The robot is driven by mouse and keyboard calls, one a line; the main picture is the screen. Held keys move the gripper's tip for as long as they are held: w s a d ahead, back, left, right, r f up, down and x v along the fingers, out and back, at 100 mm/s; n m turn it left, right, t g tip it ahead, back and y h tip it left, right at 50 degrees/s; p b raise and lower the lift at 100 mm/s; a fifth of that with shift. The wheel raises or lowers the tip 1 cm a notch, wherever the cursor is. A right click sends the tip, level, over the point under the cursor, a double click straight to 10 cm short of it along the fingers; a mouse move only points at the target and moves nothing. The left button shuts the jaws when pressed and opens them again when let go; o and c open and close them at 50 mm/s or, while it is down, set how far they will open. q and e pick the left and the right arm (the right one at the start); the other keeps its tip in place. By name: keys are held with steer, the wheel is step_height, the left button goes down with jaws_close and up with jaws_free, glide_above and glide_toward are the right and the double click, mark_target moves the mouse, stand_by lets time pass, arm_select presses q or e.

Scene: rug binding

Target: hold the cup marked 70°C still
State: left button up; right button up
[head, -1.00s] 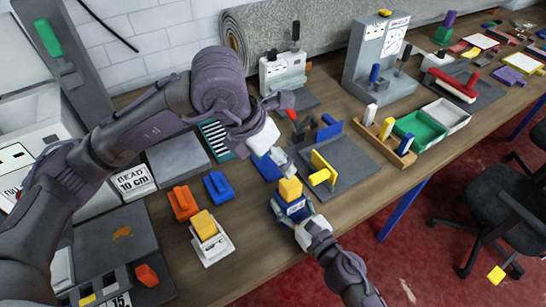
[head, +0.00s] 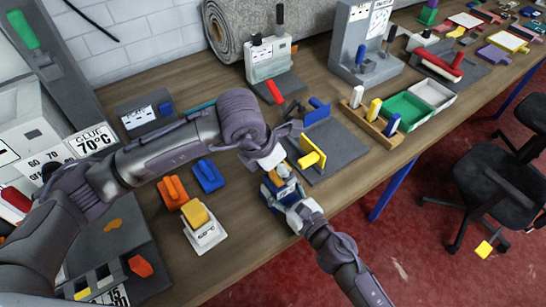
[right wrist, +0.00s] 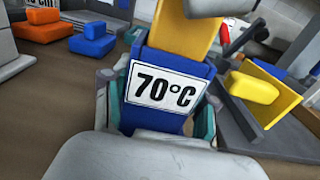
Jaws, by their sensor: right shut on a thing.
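The blue cup marked 70°C (head: 270,192) is at the table's front edge; its white label shows large in the right wrist view (right wrist: 163,84). A yellow block (head: 283,170) stands up out of its top. My right gripper (head: 288,200) is shut on the cup, its fingers on either side in the wrist view. My left gripper (head: 271,160) is just above the yellow block, pale fingertips down. Whether it touches the block or how wide its jaws are is hard to tell.
A white cup with a yellow block (head: 205,232) stands left, beside orange (head: 173,192) and blue (head: 208,176) pieces. A grey plate with a yellow-handled fixture (head: 312,153) is close on the right. A GLUE 70°C sign (head: 92,139) stands far left.

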arm_select(q)
steer(key=shift+d+f, duration=0.1)
steer(key=shift+f, duration=0.25)
steer(key=shift+c, duration=0.3)
steer(key=shift+w, duration=0.1)
steer(key=c, duration=1.2)
steer(key=shift+r, duration=0.15)
steer(key=shift+r, duration=4.15)
arm_select(e)
steer(key=o, duration=1.4)
steer(key=shift+o, duration=0.2)
